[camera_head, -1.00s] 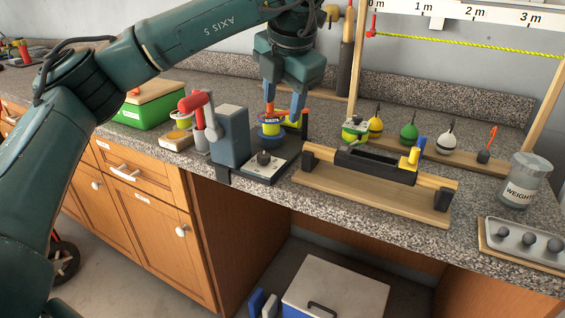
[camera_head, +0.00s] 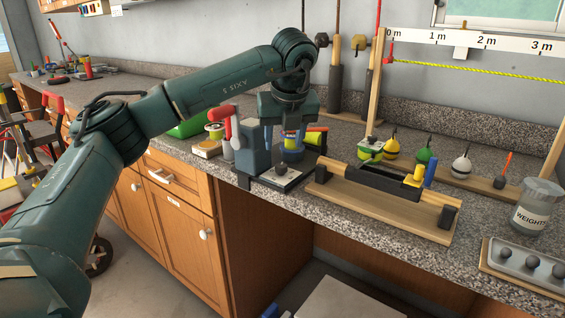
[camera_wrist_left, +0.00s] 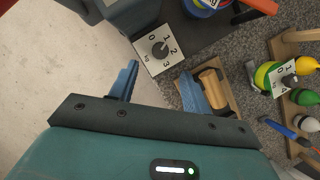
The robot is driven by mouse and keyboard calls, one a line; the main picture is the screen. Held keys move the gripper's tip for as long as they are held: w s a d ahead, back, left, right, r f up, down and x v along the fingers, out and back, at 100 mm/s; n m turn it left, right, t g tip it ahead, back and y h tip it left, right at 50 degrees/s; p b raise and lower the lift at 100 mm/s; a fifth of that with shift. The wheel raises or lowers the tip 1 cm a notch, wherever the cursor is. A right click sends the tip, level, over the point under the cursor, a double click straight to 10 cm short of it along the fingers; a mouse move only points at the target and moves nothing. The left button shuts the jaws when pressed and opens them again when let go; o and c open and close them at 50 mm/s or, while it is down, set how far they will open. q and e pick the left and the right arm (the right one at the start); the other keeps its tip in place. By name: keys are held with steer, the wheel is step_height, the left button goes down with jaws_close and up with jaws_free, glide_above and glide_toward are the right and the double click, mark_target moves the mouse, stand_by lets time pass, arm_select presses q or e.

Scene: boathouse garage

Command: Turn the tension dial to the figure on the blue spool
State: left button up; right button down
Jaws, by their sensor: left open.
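The tension dial is a dark round knob (camera_head: 281,169) on a pale plate in front of a blue-grey block (camera_head: 254,145). In the left wrist view the dial (camera_wrist_left: 160,50) has 0, 1, 2 and 3 around it and "kg"; I cannot tell its pointer surely. The blue spool (camera_head: 292,154) stands behind the dial, partly hidden by my gripper. In the left wrist view the spool (camera_wrist_left: 208,4) is cut off at the top edge, and its figure is not readable. My left gripper (camera_head: 284,136) is open, fingers down, above the dial area, holding nothing. My right gripper is not in view.
A red-handled clamp (camera_head: 224,125) stands left of the block. A wooden stand with a black holder (camera_head: 376,174) is close on the right. Several floats, a weights jar (camera_head: 537,207) and a tray (camera_head: 524,265) lie farther right. The counter's front edge is near.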

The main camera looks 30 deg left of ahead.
mark_target(282, 166)
arm_select(q)
steer(key=x, duration=0.7)
steer(key=shift+f, duration=0.35)
steer(key=shift+c, duration=0.2)
